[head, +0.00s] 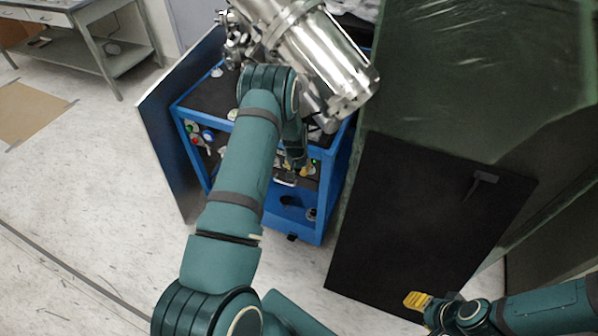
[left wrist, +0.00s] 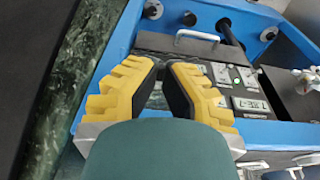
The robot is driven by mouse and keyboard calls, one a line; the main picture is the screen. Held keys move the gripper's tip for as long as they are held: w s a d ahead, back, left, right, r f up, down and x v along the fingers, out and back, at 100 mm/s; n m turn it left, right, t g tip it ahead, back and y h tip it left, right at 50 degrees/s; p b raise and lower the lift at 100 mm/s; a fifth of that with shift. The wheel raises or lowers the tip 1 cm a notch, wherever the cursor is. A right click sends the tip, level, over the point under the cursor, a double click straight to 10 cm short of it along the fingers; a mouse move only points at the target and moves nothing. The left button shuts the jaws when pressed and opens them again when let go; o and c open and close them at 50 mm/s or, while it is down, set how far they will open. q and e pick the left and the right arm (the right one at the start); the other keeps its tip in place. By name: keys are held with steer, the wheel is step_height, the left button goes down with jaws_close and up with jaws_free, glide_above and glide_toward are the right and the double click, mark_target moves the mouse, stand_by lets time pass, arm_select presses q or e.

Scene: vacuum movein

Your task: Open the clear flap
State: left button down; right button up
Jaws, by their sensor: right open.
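A control panel (left wrist: 246,98) with a small display and a green light sits in the blue cart. A metal handle (left wrist: 197,35) stands at its far edge. I cannot make out a clear flap for certain; any transparent cover blends with the panel. My left gripper (head: 290,176) is over the cart's front. In the left wrist view its two yellow fingers with black pads (left wrist: 161,68) point toward the panel, tips close together with nothing seen between them. I cannot tell whether it touches the panel. My right gripper (head: 417,299) is open and empty, low at the right.
The blue cart (head: 325,207) has an open door panel (head: 170,140) at its left. A large metal cylinder (head: 318,55) lies above it. A dark green cabinet (head: 470,80) with a black panel (head: 425,220) stands close on the right.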

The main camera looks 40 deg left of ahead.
arm_select(q)
steer(key=shift+w+r+g, duration=0.35)
steer(key=shift+w+g, duration=0.05)
steer(key=shift+w, duration=0.05)
arm_select(e)
steer(key=shift+w+f, duration=0.1)
steer(key=shift+w, duration=0.05)
